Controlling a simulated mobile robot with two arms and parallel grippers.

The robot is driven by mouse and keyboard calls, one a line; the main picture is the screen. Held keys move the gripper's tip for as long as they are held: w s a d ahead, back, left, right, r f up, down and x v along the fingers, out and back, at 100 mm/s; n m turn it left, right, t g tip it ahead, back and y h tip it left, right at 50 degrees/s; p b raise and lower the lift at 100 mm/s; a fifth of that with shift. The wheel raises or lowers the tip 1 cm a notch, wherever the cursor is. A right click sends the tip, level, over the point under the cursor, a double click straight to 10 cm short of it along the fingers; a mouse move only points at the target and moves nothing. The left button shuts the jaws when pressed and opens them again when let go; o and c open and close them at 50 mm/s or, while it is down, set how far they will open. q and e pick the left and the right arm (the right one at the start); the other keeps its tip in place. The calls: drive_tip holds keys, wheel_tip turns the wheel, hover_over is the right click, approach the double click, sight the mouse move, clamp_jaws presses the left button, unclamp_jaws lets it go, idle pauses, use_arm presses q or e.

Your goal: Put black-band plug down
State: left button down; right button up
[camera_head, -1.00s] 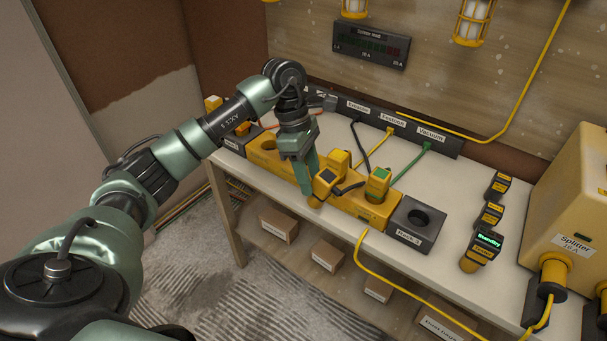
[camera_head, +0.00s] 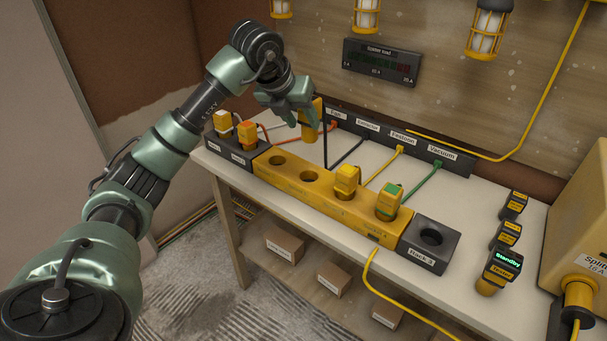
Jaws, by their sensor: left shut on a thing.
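My left gripper (camera_head: 303,112) is shut on the black-band plug (camera_head: 311,130), a yellow plug with a black cord beside it. It holds the plug behind the yellow power strip (camera_head: 318,204), towards the labelled wall panel; I cannot tell whether the plug touches the table. The fingers partly cover the plug, and its band does not show clearly. The strip has two empty sockets at its left. A yellow-topped plug (camera_head: 346,180) and a green-band plug (camera_head: 388,201) stand in its other sockets. My right gripper is not in view.
A dark rack (camera_head: 232,150) at the left holds a white-topped plug (camera_head: 222,123) and an orange-band plug (camera_head: 247,134). Rack 3 (camera_head: 428,245) at the right is empty. Several black-and-yellow devices (camera_head: 504,262) stand near the yellow splitter box (camera_head: 580,225). Cords cross the tabletop behind the strip.

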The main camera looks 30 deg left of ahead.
use_arm(q)
wheel_tip(320, 180, down, 15)
drive_tip(key=shift+r+p, duration=0.1)
drive_tip(key=shift+p, duration=0.65)
drive_tip(key=c, duration=0.8)
unclamp_jaws()
drive_tip(key=shift+o, duration=0.2)
drive_tip(key=shift+r, duration=0.15)
drive_tip(key=b+v, duration=0.1)
drive_tip(key=v, duration=1.1)
drive_tip(key=shift+b, duration=0.4)
